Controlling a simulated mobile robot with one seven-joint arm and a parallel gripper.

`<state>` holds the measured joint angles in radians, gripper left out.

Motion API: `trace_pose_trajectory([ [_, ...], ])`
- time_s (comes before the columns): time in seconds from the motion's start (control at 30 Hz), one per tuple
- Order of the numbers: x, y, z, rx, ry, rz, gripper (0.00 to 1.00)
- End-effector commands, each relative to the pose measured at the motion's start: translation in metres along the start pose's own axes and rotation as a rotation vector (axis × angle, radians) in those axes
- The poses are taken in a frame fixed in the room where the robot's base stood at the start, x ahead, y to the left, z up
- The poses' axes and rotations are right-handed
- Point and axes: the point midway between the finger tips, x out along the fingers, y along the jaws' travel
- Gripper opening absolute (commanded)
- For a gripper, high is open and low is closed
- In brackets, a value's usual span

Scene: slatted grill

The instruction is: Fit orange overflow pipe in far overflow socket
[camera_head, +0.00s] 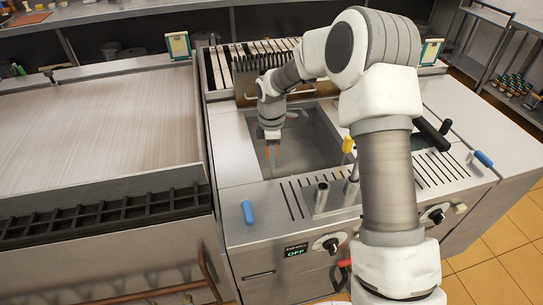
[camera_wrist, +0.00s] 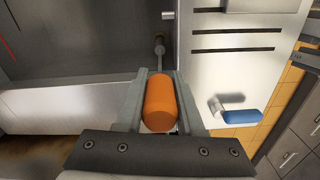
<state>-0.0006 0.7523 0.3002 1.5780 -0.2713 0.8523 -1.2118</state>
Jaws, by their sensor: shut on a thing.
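The orange overflow pipe (camera_wrist: 160,103) is between the two fingers of my gripper (camera_wrist: 161,78) in the wrist view. Its thick orange end faces the camera, and a thin grey metal part runs on beyond the fingertips. The pipe's lower end is too small to make out there. I cannot clearly identify the far overflow socket in either view.
A yellow handle (camera_head: 348,145) and an upright metal tube (camera_head: 322,190) stand near the slotted front strip. Blue handles (camera_head: 247,212) (camera_head: 483,158) and a black handle (camera_head: 431,130) are around the unit. Upright slats (camera_head: 262,62) line the back. A wide flat griddle (camera_head: 100,120) lies left.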

Motion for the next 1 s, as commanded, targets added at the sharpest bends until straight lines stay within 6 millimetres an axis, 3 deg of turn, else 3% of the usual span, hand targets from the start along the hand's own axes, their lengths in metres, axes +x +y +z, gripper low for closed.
trace_pose_trajectory([
  [1.0,0.025,0.000,0.000,0.000,0.000,0.000,0.00],
])
